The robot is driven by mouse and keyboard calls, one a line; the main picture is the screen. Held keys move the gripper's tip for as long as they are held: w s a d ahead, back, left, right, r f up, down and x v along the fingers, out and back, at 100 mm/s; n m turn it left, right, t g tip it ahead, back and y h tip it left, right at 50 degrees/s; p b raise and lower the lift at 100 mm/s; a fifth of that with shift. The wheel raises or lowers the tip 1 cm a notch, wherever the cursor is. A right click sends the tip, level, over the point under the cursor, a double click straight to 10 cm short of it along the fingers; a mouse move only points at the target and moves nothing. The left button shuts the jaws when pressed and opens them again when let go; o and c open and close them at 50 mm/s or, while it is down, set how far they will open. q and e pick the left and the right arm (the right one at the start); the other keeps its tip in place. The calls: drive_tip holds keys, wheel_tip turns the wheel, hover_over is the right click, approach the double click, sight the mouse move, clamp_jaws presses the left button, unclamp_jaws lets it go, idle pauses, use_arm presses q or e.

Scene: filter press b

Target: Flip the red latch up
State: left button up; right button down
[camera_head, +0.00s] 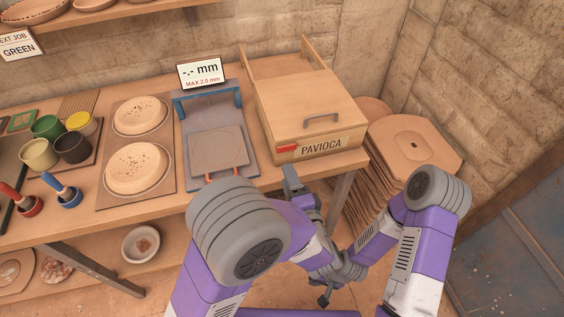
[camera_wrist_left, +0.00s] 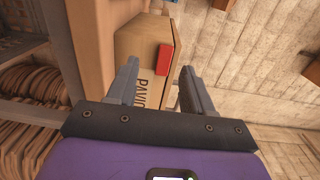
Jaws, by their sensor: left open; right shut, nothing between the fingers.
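The red latch (camera_head: 287,149) is a small flat piece on the front face of the wooden PAVIOCA box (camera_head: 300,104), left of the name label. It lies lengthwise along the front. My left gripper (camera_head: 291,173) is just in front of the table edge, below and apart from the latch. In the left wrist view, the latch (camera_wrist_left: 163,60) shows beyond and between the open fingers of the left gripper (camera_wrist_left: 160,68), with nothing held. My right gripper (camera_head: 324,298) is low, near the bottom of the head view, shut and empty, partly hard to make out.
Stacked boards (camera_head: 408,150) stand right of the table. Cups and round clay pieces sit at left. Open floor lies before the table.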

sight(281, 151)
use_arm(q)
drive_tip(key=shift+t, duration=0.3)
drive_tip(key=x, duration=0.7)
drive_tip(key=shift+w+d+r+b, duration=0.25)
drive_tip(key=shift+d+r+b, duration=0.05)
clamp_jaws()
